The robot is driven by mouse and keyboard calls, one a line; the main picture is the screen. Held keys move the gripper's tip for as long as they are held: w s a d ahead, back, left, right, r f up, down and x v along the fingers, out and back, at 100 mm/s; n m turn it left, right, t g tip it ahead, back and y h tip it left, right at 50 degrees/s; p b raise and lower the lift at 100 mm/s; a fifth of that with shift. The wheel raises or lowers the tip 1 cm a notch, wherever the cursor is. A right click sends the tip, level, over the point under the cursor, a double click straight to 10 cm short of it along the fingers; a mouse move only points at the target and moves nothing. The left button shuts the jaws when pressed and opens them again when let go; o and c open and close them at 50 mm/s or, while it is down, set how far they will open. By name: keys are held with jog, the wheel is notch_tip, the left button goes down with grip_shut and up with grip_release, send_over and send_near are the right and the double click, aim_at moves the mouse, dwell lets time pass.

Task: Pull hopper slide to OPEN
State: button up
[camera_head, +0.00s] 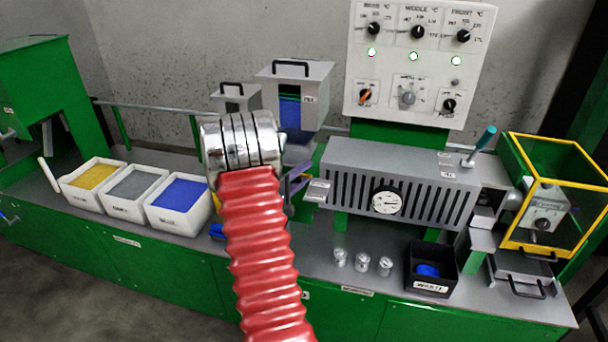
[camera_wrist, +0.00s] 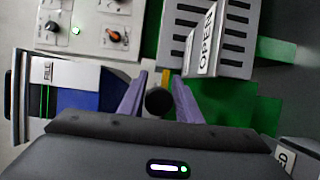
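The hopper (camera_head: 300,82) is a grey box with a FILL label and blue pellets in its window; it shows at the left of the wrist view (camera_wrist: 75,88). A dark round knob (camera_wrist: 158,101), apparently the slide's handle, sits between the two purple fingers of my gripper (camera_wrist: 160,80). The fingers stand apart, one on each side of it; I cannot tell whether they touch it. A plate marked OPEN (camera_wrist: 207,40) is above right, and a partly cut-off label (camera_wrist: 286,160) ends in "ED". In the head view my arm hides most of the slide; a purple finger (camera_head: 298,186) shows below the hopper.
White bins of yellow (camera_head: 92,177), grey (camera_head: 132,184) and blue pellets (camera_head: 180,195) stand on the left. The slotted grey barrel housing (camera_head: 400,170) is right of my gripper, under the control panel (camera_head: 420,60). Metal weights (camera_head: 362,263) and a black waste box (camera_head: 432,285) stand in front.

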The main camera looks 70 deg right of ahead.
jog(key=shift+f, duration=0.1)
grip_shut()
jog(key=shift+a, duration=0.15)
jog(key=s+a, duration=0.1)
jog(key=a, duration=0.5)
jog(key=shift+f, duration=0.1)
jog(key=shift+o, duration=0.5)
grip_release()
jog(key=shift+a, duration=0.1)
jog(key=v, duration=1.3)
jog(key=shift+a, duration=0.4)
jog(key=shift+n, duration=0.3)
